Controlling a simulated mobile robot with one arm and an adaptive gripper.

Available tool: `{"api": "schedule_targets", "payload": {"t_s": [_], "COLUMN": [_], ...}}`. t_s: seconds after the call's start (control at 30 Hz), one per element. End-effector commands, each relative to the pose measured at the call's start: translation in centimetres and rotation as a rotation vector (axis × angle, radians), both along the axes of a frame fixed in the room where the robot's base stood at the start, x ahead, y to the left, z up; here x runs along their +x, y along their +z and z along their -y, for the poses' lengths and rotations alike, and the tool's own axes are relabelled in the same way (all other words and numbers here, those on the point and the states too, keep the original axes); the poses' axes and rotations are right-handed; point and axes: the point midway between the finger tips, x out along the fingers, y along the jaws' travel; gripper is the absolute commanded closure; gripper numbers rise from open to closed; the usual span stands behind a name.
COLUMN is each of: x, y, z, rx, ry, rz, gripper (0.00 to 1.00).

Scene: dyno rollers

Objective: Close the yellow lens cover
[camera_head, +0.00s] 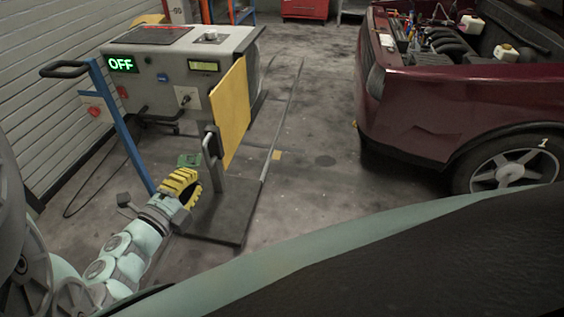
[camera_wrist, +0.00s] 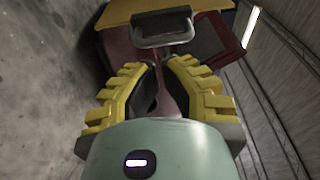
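The yellow lens cover (camera_head: 230,112) is a flat panel that stands swung out from the front of a grey machine on a stand. A grey metal handle (camera_head: 210,145) sits at its lower near edge. In the wrist view the handle (camera_wrist: 162,28) shows ahead of the fingertips, with the yellow cover (camera_wrist: 122,12) behind it. My gripper (camera_head: 188,181), with yellow ribbed fingers, is below and left of the handle in the head view. In the wrist view my gripper (camera_wrist: 160,72) has a gap between its fingers and nothing in it. It appears apart from the handle.
The grey machine (camera_head: 150,83) shows a green "OFF" display (camera_head: 122,64). A blue post with a black handle (camera_head: 120,125) stands at its left. A dark base plate (camera_head: 218,222) lies below. A dark red car (camera_head: 460,110) with an open engine bay stands right, with clear floor between.

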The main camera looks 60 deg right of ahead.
Motion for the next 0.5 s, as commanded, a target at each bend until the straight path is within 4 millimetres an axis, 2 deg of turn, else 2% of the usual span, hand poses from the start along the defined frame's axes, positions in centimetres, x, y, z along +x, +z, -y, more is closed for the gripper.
{"api": "schedule_targets", "payload": {"t_s": [0.03, 0.2, 0.5], "x": [0.0, 0.5, 0.7], "y": [0.4, 0.3, 0.0], "z": [1.2, 3.6, 5.0], "rx": [-0.004, -0.003, -0.001], "ry": [-0.010, -0.008, -0.008], "rz": [0.002, 0.000, 0.000], "gripper": [1.00, 1.00, 1.00]}}
